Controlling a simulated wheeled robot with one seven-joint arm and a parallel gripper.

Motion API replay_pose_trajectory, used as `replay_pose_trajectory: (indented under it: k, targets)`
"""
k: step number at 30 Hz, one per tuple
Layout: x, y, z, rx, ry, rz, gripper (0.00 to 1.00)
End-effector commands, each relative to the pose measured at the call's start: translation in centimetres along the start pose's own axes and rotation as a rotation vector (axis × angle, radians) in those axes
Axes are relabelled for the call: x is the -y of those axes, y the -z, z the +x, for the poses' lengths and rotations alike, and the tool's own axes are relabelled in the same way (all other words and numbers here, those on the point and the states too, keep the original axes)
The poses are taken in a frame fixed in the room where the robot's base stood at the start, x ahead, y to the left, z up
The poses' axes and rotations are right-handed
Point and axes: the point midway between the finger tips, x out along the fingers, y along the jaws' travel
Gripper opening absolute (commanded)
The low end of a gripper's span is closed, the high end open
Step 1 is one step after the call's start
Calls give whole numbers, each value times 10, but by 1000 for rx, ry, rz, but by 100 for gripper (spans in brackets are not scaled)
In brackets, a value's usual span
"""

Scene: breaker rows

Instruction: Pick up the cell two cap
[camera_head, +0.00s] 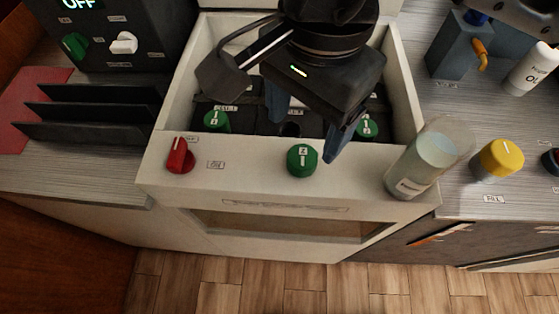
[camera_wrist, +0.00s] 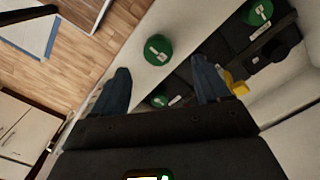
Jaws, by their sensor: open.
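The cell two cap (camera_head: 302,160) is a green round cap with a pale mark that looks like a 2. It sits on the white front ledge of the battery box (camera_head: 245,168), and it also shows in the wrist view (camera_wrist: 158,50). My gripper (camera_head: 302,138) is open and empty, with its blue fingers pointing down just behind and above the cap. In the wrist view, the cap lies just beyond the fingertips (camera_wrist: 161,65), apart from them. A dark round opening (camera_head: 291,130) shows in the box between two other green caps.
Inside the box are a left green cap (camera_head: 215,121) and a right green cap (camera_head: 367,126). A red knob (camera_head: 180,156) is on the ledge at left. A clear bottle (camera_head: 421,160) stands at its right end. A yellow-topped knob (camera_head: 497,160) is on the right counter.

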Motion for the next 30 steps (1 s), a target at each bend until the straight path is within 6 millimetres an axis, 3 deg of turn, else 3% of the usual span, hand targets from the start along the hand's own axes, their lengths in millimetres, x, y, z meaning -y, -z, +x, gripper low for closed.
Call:
replay_pose_trajectory:
  k: [3,14,24,30]
  targets:
    - [-2,9,4,-35,-11,1,76]
    - [-4,8,36,-30,-11,1,76]
    - [-5,9,75,-31,-10,2,76]
    - [-5,9,78,-32,-9,1,76]
